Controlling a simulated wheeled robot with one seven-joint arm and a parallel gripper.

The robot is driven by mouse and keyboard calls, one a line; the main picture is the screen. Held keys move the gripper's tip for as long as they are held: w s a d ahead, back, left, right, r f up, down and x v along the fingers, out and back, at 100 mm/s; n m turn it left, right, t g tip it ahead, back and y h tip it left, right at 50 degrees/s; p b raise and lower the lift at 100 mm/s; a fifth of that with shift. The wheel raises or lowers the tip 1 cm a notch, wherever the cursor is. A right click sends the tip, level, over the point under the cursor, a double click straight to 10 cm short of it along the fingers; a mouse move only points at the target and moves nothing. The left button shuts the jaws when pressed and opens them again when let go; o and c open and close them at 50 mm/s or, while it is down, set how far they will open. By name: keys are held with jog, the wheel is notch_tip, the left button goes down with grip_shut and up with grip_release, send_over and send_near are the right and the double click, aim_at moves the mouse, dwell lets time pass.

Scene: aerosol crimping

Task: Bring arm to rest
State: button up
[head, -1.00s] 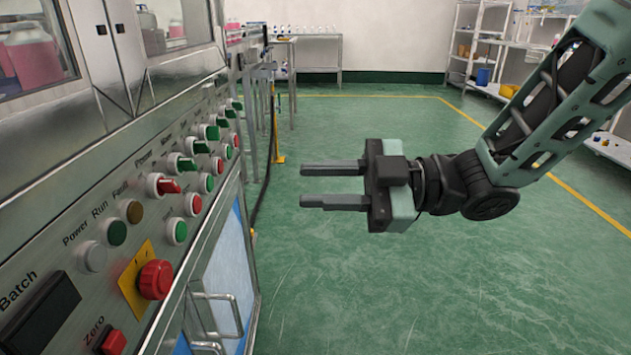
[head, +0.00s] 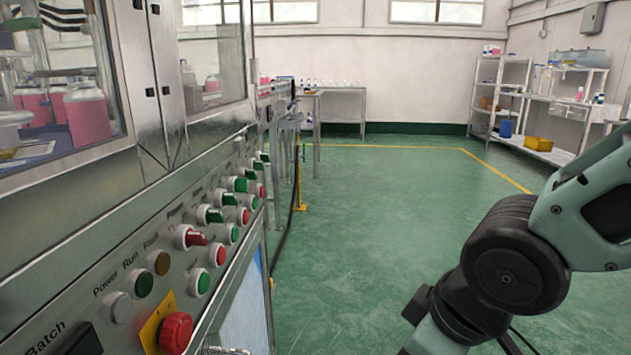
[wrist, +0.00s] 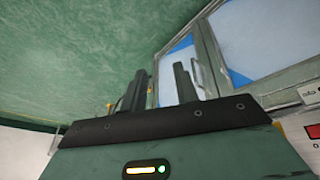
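My arm shows at the lower right of the head view, folded down, with its dark joint and pale green links over the green floor. My gripper is out of the head view, below its lower edge. In the wrist view my gripper (wrist: 159,68) has its two dark fingers apart with nothing between them. Beyond the fingers are the green floor and the cabinet doors (wrist: 245,45) with blue and white panels.
The control panel (head: 130,270) with its red emergency button (head: 176,333) and several switches runs along the left. A shelf (head: 550,115) stands at the back right, a table (head: 340,92) at the back. The green floor (head: 370,220) between is clear.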

jog(key=s+d+m+g+h, duration=0.15)
jog(key=s+g, duration=0.25)
jog(key=s, duration=0.5)
notch_tip(320, 180, up, 27)
jog(key=p, duration=2.6)
jog(key=shift+w+f+t+p, duration=0.2)
jog(key=shift+t+p, duration=0.1)
jog(key=shift+p, duration=0.1)
